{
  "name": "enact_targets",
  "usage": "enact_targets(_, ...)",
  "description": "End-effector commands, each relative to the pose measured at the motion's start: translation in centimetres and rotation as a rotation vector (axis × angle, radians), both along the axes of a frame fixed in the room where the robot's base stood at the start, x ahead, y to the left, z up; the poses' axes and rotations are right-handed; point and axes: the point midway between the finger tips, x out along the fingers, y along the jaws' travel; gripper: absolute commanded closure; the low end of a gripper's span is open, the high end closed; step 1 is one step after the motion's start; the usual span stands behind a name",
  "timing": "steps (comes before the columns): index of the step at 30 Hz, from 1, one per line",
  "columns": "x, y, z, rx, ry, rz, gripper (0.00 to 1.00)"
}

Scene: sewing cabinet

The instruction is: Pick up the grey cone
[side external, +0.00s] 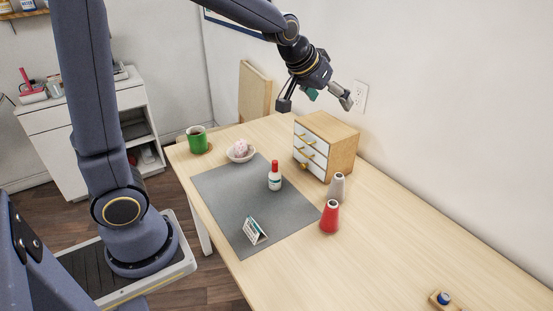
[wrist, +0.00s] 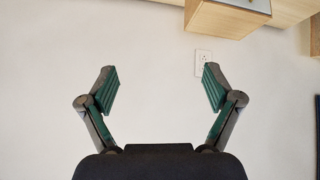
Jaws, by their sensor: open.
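The grey cone (side external: 337,187) stands upright on the wooden table, in front of the small drawer cabinet's right side and just behind the red cone (side external: 330,217). My gripper (side external: 316,99) is open and empty, high above the back of the table and the cabinet. It is well up and to the left of the grey cone in the side view. In the wrist view my open gripper (wrist: 160,88) has its two fingers wide apart with only wall between them. The grey cone does not show in the wrist view.
The small cabinet (side external: 338,137) stands against the wall side; part of it shows in the wrist view (wrist: 228,15). A grey mat (side external: 222,200) holds a red-capped bottle (side external: 275,178) and a small folded card (side external: 254,231). The table's right part is mostly clear.

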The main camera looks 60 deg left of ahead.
Motion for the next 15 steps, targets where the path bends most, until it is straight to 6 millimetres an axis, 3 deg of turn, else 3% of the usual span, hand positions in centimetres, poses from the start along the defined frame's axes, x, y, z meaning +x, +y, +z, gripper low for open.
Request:
enact_targets(1, 2.0, 0.4, -2.9, 0.003, 0.037, 0.012, 0.1)
enact_targets(4, 4.8, 1.1, -8.4, 0.012, 0.098, 0.029, 0.1)
enact_targets(9, 5.6, 1.8, -16.9, 0.03, 0.227, 0.038, 0.1)
enact_targets(12, 4.9, 1.9, -19.9, 0.035, 0.285, 0.039, 0.1)
enact_targets(15, 4.6, 2.0, -21.6, 0.037, 0.312, 0.038, 0.1)
